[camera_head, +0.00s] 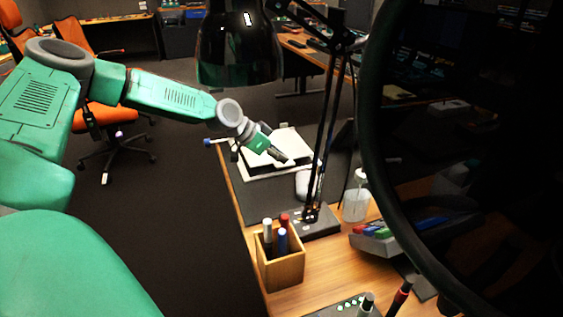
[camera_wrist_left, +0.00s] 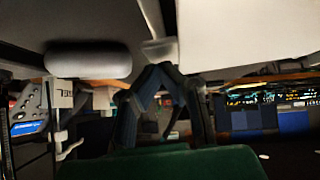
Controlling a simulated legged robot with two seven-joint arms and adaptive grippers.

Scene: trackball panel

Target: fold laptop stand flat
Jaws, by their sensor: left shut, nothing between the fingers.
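The laptop stand (camera_head: 293,142) is at the far left part of the desk, with a pale plate and darker edges low on a pale base. I cannot tell its exact tilt. My left gripper (camera_head: 284,160) is over the plate's near part, shut and empty; I cannot tell whether it touches. In the left wrist view, the fingers of my left gripper (camera_wrist_left: 160,78) come together below a large pale panel (camera_wrist_left: 250,35), which seems to be part of the stand. My right gripper is not in view.
A pale mouse (camera_head: 303,184) lies on the dark mat (camera_head: 257,202) near the stand. A black desk lamp (camera_head: 318,222) stands close on the right. A wooden pen box (camera_head: 281,268) is nearer. A big black ring (camera_head: 378,180) blocks the right side.

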